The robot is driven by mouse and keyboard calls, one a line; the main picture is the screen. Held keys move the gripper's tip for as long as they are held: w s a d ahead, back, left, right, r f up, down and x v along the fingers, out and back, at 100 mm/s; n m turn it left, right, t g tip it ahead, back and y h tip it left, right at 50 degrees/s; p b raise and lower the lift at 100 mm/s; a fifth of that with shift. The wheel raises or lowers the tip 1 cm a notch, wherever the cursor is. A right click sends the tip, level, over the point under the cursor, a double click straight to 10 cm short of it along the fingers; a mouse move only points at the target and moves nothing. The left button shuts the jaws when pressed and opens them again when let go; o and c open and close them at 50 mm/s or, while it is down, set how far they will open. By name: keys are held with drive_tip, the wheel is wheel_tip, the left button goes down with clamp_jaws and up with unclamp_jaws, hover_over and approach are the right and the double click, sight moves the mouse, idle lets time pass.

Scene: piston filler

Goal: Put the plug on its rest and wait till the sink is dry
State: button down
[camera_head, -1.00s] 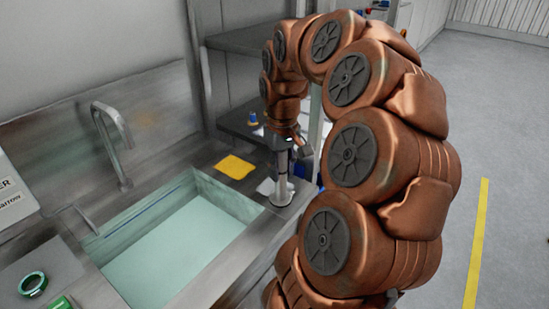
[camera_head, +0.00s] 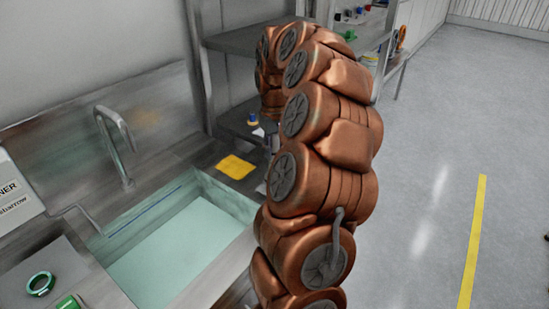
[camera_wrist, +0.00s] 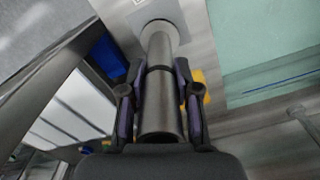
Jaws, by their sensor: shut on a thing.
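My gripper (camera_wrist: 158,72) is shut on the plug (camera_wrist: 158,118), a long dark grey tube, in the wrist view. Its far end meets a pale round foot or ring (camera_wrist: 158,27) on the steel counter beside the sink. I cannot tell whether the tube is seated in that ring or just above it. In the head view my arm hides the gripper and nearly all of the plug. The sink (camera_head: 228,194) holds a flat, pale green surface that looks like water; it also shows in the wrist view (camera_wrist: 262,45).
A faucet (camera_head: 118,145) stands behind the sink. A yellow cloth (camera_head: 236,167) lies on the counter at its right. A green ring (camera_head: 38,284) lies at front left. Shelves (camera_head: 240,42) stand behind my arm. The floor at right is clear, with a yellow line (camera_head: 474,240).

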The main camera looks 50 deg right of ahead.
wheel_tip(320, 180, down, 2)
drive_tip(key=shift+f+p, duration=0.15)
drive_tip(key=shift+p, duration=0.35)
drive_tip(key=shift+f, duration=0.5)
drive_tip(key=shift+f, duration=0.1)
drive_tip(key=shift+f, duration=0.1)
drive_tip(key=c, duration=0.8)
unclamp_jaws()
wheel_tip(320, 180, up, 12)
drive_tip(key=shift+b, duration=1.25)
drive_tip(key=shift+r, duration=0.2)
